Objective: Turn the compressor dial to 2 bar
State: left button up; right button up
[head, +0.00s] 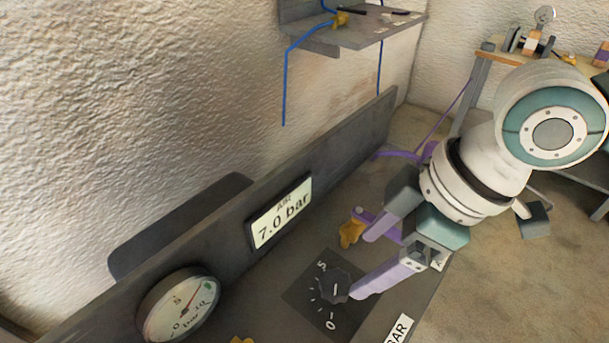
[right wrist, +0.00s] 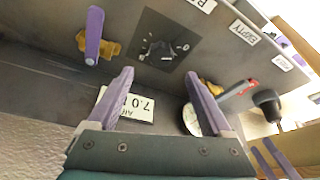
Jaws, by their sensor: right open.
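The compressor dial (head: 334,286) is a dark round knob on a black square plate, with scale marks from 0 to 5. It also shows in the right wrist view (right wrist: 160,51). I cannot read its setting clearly. The label on the panel (head: 281,212) reads "AIR 7.0 bar". One fingertip appears close beside the knob in the head view.
A yellow valve (head: 349,233) with a purple lever (right wrist: 95,35) stands near the dial. A grey shelf (head: 355,32) with blue hose hangs on the wall. A workbench (head: 490,48) stands at the back right. A drill (right wrist: 267,103) shows in the right wrist view.

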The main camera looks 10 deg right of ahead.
aim_at(337, 282)
jog(key=b+x, duration=0.3)
jog(key=x, duration=0.5)
